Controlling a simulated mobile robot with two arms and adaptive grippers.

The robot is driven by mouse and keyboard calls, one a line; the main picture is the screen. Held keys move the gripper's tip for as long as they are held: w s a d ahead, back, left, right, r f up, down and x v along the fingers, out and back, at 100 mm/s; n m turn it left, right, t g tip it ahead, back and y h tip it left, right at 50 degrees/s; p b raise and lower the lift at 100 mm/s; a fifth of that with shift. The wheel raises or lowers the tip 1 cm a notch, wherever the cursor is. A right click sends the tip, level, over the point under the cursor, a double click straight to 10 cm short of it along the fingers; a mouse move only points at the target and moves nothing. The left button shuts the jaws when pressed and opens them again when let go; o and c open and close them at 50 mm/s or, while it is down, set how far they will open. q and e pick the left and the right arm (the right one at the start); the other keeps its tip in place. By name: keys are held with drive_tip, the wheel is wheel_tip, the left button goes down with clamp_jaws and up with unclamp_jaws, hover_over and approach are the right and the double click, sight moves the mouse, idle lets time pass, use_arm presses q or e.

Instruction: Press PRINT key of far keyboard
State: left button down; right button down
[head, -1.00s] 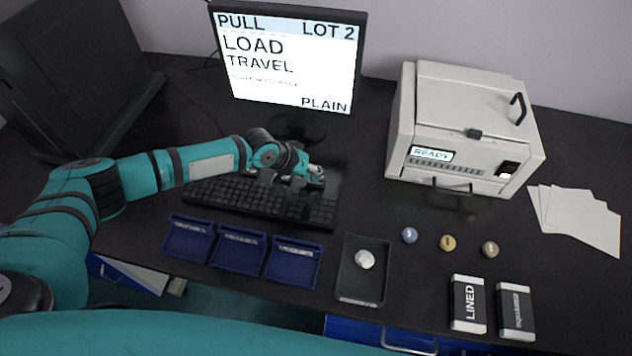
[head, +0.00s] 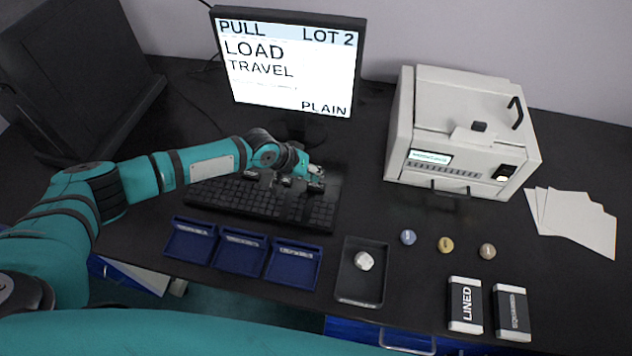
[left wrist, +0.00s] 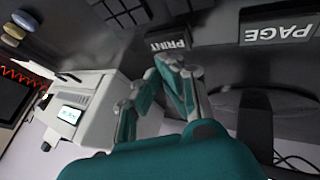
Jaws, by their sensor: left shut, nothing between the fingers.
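The dark keyboard (head: 262,202) lies in front of the monitor, with several larger labelled keys along its far edge. In the left wrist view the PRINT key (left wrist: 168,44) is black with a white label, and the PAGE key (left wrist: 280,28) sits to its right. My left gripper (head: 314,172) is over the far right end of the keyboard. In the left wrist view its shut, empty fingers (left wrist: 168,64) are right at the PRINT key's edge; whether they touch it I cannot tell. My right gripper is not in view.
The monitor (head: 290,62) stands behind the keyboard. A white machine (head: 462,130) with a small display stands to the right. Blue trays (head: 240,251), a black tray (head: 350,290) and coloured pellets (head: 446,245) lie in front. White sheets (head: 575,220) lie far right.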

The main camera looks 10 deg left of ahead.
use_arm(q)
wheel_tip(320, 180, up, 5)
drive_tip(key=p, duration=0.4)
drive_tip(key=shift+p, duration=0.4)
idle(0.4)
drive_tip(key=shift+f, duration=0.1)
